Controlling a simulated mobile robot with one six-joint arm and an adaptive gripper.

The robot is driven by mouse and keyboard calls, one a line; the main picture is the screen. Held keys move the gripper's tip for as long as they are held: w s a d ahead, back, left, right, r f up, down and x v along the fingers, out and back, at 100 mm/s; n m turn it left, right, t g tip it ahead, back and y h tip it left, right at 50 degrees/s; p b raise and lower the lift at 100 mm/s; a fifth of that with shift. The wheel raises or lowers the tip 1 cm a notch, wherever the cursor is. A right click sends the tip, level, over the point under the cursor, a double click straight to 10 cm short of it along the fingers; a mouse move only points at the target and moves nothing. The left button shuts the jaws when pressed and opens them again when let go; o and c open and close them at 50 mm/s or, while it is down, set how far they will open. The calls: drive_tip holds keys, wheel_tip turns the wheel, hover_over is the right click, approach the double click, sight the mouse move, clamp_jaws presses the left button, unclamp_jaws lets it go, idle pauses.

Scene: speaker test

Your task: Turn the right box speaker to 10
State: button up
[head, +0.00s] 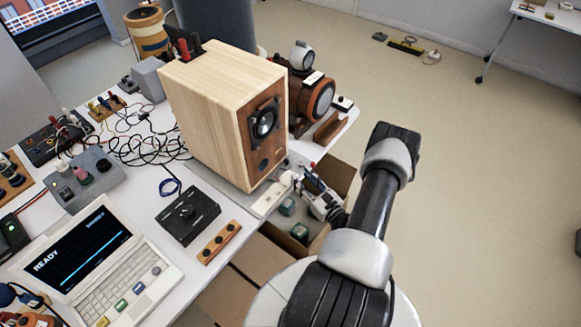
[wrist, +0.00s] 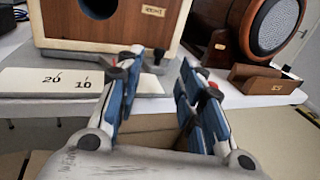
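The box speaker (head: 205,110), pale wood with a brown front, stands on a grey base plate at the table's right edge in the head view. Its lower front also shows in the wrist view (wrist: 110,27). A white scale strip (wrist: 50,85) in front of it bears "20" and "10", with 10 on the right; the strip also shows in the head view (head: 270,199). My gripper (head: 303,176) is at the speaker's lower front right corner. In the wrist view its blue fingers (wrist: 158,64) are apart with nothing held; the corner is just beyond them. Contact cannot be told.
A round brown speaker (head: 316,98) and a brown wooden block (wrist: 265,80) stand to the right. A black knob box (head: 188,214), a laptop (head: 100,265) and tangled cables (head: 140,148) lie left. Open cardboard boxes (head: 235,290) are below the table edge.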

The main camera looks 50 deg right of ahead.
sight(288, 163)
drive_tip(key=b+x, duration=0.1)
drive_tip(key=x, duration=0.6)
drive_tip(key=shift+w+d, duration=0.1)
drive_tip(key=shift+w, duration=0.25)
drive_tip(key=shift+c, duration=0.2)
clamp_jaws()
